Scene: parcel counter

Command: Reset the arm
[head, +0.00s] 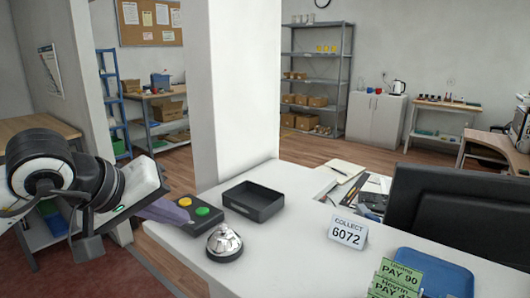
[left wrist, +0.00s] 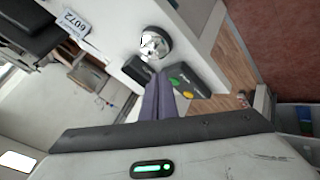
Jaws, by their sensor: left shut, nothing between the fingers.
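My left arm comes in from the left in the head view. Its left gripper (head: 178,214) has purple fingers that are shut and empty. The fingertips appear close beside a dark button box (head: 207,216) with a yellow and a green button; I cannot tell whether they touch it. In the left wrist view the shut fingers (left wrist: 158,98) point towards the counter, between a black tray (left wrist: 138,70) and the button box (left wrist: 190,80). My right gripper is not in view.
On the white counter (head: 290,240) are a silver bell (head: 224,243), a black tray (head: 253,200), a "COLLECT 6072" sign (head: 347,232), green cards (head: 396,280) and a blue tray (head: 435,268). A dark monitor (head: 460,213) stands at right. A white pillar (head: 233,90) rises behind the counter.

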